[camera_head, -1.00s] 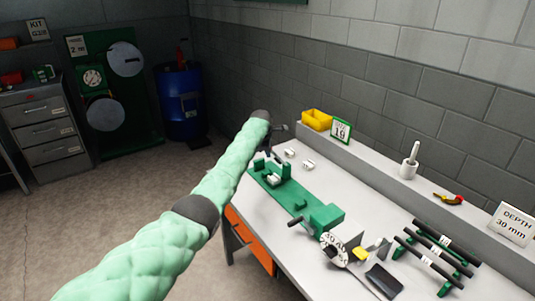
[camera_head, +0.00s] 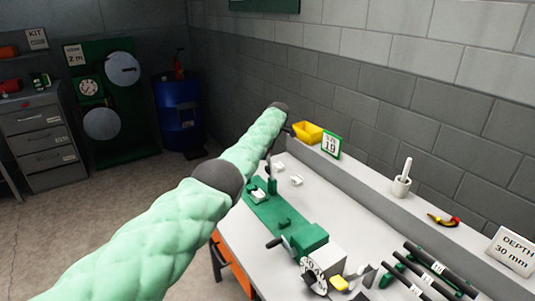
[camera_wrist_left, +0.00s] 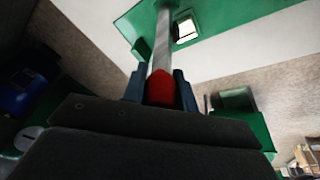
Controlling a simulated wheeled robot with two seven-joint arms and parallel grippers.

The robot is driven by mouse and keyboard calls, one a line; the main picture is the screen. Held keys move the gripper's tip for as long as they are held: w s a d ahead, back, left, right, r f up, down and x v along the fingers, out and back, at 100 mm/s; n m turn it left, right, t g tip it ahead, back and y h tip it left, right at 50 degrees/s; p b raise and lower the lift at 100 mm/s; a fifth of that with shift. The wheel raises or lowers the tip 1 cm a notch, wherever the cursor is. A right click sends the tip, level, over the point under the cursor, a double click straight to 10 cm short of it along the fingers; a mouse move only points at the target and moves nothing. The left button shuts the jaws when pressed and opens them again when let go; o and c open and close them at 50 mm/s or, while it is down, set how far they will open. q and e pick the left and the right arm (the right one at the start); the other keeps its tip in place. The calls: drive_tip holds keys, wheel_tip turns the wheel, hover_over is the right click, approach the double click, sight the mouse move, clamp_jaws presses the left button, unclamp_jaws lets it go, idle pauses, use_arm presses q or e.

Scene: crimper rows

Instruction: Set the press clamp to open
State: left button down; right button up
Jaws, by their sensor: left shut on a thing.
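The press clamp is part of the green fixture (camera_head: 285,218) on the bench, with a long green base and small upright parts at its far end. In the left wrist view a straight metal lever (camera_wrist_left: 162,42) with a red knob (camera_wrist_left: 161,90) runs from a green base. My left gripper (camera_wrist_left: 160,84) is shut on this lever at the red knob, one dark finger on each side. In the head view my left gripper (camera_head: 268,160) is small and partly hidden behind my padded arm, over the fixture's far end. My right gripper is not in view.
The white bench (camera_head: 330,200) also holds small white blocks (camera_head: 296,181) and a rack of black rods (camera_head: 430,268). On the back ledge stand a yellow bin (camera_head: 307,132), a size 19 sign (camera_head: 331,146), a white mortar (camera_head: 401,186) and a depth 30 mm sign (camera_head: 513,251).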

use_arm(q)
drive_tip(key=shift+d, duration=0.1)
drive_tip(key=c, duration=1.2)
unclamp_jaws()
drive_tip(key=shift+c, duration=0.2)
drive_tip(key=shift+o, duration=0.7)
drive_tip(key=shift+w+d+f, duration=0.1)
drive_tip(key=shift+w+d, duration=0.05)
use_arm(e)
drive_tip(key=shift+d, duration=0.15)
use_arm(q)
drive_tip(key=shift+r, duration=0.6)
drive_tip(key=w+b+v, duration=0.1)
drive_tip(key=b+v, duration=0.1)
drive_tip(key=v, duration=0.4)
drive_tip(key=shift+s+d+r, duration=0.2)
drive_tip(key=shift+s+d, duration=0.05)
drive_tip(key=shift+s, duration=0.3)
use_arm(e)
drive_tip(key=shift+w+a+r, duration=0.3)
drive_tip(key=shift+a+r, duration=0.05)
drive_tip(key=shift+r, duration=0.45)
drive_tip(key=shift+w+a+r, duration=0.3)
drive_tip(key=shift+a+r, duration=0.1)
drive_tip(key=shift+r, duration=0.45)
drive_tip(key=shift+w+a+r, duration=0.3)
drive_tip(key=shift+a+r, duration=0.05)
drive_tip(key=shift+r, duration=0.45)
